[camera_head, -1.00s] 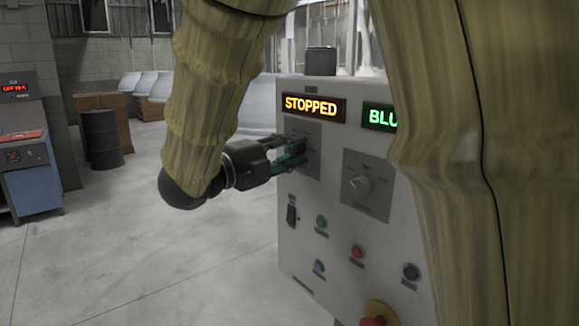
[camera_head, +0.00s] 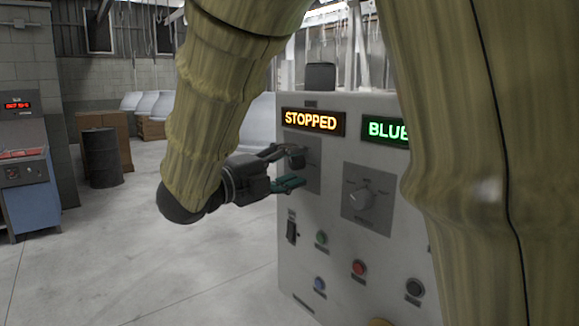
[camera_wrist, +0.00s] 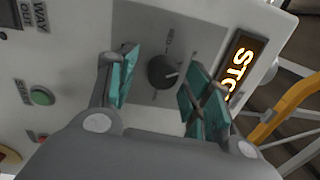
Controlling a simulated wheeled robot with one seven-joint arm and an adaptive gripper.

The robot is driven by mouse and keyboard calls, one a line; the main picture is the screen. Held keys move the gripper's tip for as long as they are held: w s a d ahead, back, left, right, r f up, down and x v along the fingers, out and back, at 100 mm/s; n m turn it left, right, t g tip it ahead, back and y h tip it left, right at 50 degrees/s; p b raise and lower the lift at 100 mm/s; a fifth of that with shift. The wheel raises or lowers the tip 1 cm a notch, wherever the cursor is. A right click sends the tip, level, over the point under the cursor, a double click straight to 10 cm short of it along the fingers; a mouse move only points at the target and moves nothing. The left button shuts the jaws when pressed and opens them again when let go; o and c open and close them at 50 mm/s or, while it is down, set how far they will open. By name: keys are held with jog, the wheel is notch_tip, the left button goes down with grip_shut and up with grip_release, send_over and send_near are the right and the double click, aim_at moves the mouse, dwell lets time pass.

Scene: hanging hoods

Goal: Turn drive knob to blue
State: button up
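A dark round knob (camera_wrist: 161,72) on a grey plate (camera_wrist: 145,25) sits under the orange STOPPED display (camera_head: 310,121); the knob also shows in the head view (camera_head: 297,158). In the wrist view its pointer line points right, and a RED label is beside it. My gripper (camera_head: 293,168) is open at this knob, its teal-padded fingers to either side; the wrist view shows it too (camera_wrist: 160,84). Gaps show between pads and knob. A green display (camera_head: 387,129) reads BLUE, its right end close to my arm's outline. I cannot tell which knob is labelled drive.
A second, lighter knob (camera_head: 361,198) is to the right on the same panel (camera_head: 335,265). Below are a black switch (camera_head: 291,231) and green (camera_head: 322,238), red (camera_head: 358,268) and blue (camera_head: 319,284) buttons.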

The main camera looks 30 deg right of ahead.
jog(key=a, duration=0.7)
jog(key=shift+s+a+f, duration=0.2)
jog(key=shift+s+a, duration=0.05)
jog(key=shift+s, duration=0.15)
dwell(0.3)
